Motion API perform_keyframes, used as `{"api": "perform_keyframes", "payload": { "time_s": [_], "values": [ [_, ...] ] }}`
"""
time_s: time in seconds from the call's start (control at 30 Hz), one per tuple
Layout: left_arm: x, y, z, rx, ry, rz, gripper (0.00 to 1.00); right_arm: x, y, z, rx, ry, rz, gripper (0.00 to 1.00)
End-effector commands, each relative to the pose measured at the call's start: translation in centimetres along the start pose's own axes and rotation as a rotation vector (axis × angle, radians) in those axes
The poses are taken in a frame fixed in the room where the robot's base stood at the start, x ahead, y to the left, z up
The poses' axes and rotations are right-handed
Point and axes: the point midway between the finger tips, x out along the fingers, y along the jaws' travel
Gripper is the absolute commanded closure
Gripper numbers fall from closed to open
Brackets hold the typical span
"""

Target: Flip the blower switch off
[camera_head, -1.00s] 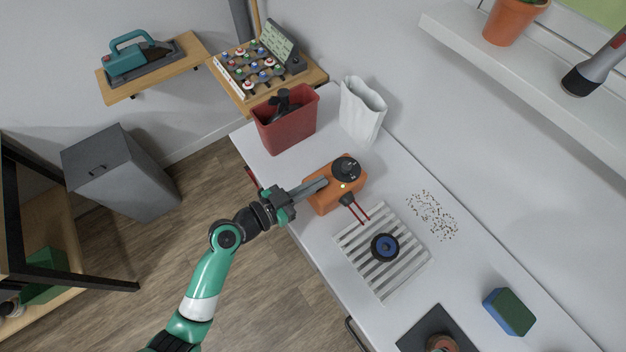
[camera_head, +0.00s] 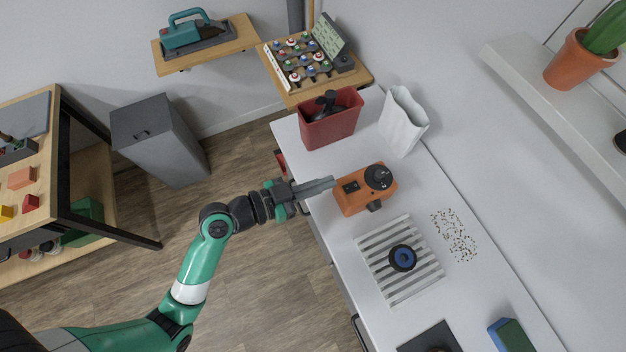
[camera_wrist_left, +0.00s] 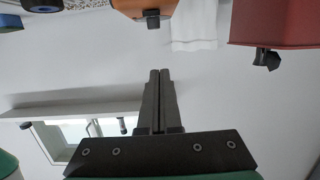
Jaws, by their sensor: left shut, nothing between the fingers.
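The blower (camera_head: 352,206) is an orange box on the white counter with a round black dial, a black rectangular switch (camera_head: 350,187) on top and a short black nozzle (camera_head: 375,206). The switch is too small to read its position. My left gripper (camera_head: 332,182) is shut and empty, its fingertips at the left edge of the blower; I cannot tell the gap. In the left wrist view its fingers (camera_wrist_left: 158,75) are together and the blower (camera_wrist_left: 138,5) shows only partly at the top edge. My right gripper is not in view.
A red bin (camera_head: 330,128) and a white bag (camera_head: 403,125) stand behind the blower. Brown crumbs (camera_head: 455,235) lie to the right. A blue-green sponge (camera_head: 510,338) is near the bottom edge.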

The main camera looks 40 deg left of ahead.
Motion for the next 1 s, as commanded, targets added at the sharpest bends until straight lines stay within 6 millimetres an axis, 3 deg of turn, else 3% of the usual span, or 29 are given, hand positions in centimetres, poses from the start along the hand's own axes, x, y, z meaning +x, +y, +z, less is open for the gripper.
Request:
{"api": "perform_keyframes", "payload": {
  "time_s": [0.2, 0.83, 0.93, 1.0],
  "values": [
    [-2.5, -0.1, -0.6, -0.002, -0.001, -0.001, 1.0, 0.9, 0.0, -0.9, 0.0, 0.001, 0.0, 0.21],
    [-2.5, 0.1, -0.6, 0.0, 0.0, 0.004, 1.0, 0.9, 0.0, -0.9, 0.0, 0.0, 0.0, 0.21],
    [-1.8, 0.5, -2.5, 0.028, 0.027, 0.025, 1.0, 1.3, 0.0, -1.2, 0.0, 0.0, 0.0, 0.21],
    [-0.8, 0.6, -5.8, 0.076, 0.077, 0.045, 1.0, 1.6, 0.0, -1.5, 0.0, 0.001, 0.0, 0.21]
  ]
}}
